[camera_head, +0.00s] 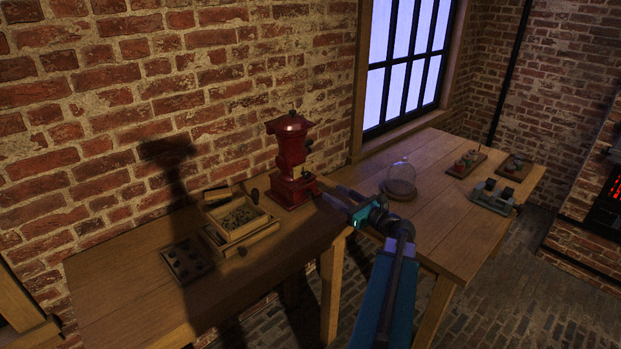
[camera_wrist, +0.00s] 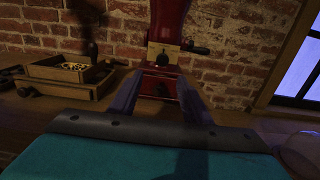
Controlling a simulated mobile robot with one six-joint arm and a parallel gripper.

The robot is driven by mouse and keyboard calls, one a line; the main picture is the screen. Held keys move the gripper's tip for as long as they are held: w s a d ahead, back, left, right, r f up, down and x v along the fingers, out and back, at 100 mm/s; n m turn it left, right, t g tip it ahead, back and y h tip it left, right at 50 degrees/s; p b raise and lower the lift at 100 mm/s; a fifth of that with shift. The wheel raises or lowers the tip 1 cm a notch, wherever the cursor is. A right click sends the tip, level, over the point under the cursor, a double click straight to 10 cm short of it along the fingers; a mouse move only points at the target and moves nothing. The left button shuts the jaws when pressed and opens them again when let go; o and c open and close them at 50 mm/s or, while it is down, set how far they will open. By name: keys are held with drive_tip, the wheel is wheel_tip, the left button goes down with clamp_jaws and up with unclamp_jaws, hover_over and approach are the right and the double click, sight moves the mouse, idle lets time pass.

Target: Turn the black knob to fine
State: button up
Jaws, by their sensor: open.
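The red machine (camera_head: 290,160) stands upright on the wooden bench against the brick wall. In the wrist view, its red body (camera_wrist: 168,20) is straight ahead and carries a pale brass plate (camera_wrist: 154,54). A black knob (camera_wrist: 200,49) sticks out to the right of this plate. A smaller dark round part sits on the plate itself. The lettering and the knob's setting are too dark and small to read. My gripper (camera_head: 336,197) is open and empty, just right of the machine. Its two fingers (camera_wrist: 159,78) point at the machine's lower part, below the plate.
A wooden box (camera_head: 238,215) with small pieces stands left of the machine, beside a dark tray (camera_head: 186,261). A glass dome (camera_head: 401,179) is on the right-hand table, with small trays (camera_head: 466,164) and a grey device (camera_head: 493,196) farther right.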

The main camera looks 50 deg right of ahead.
sight(308, 177)
drive_tip(key=shift+s+d, duration=0.1)
drive_tip(key=shift+s, duration=0.05)
drive_tip(key=shift+d, duration=0.1)
drive_tip(key=w+p, duration=0.1)
drive_tip(key=w, duration=0.3)
drive_tip(key=w+p, duration=0.2)
drive_tip(key=w, duration=0.3)
drive_tip(key=w+p, duration=0.2)
drive_tip(key=w, duration=0.2)
drive_tip(key=shift+w+d, duration=0.3)
drive_tip(key=shift+d, duration=0.1)
drive_tip(key=c, duration=1)
drive_tip(key=shift+a, duration=0.3)
drive_tip(key=shift+c, duration=0.2)
drive_tip(key=shift+d+f, duration=0.1)
drive_tip(key=shift+d, duration=0.1)
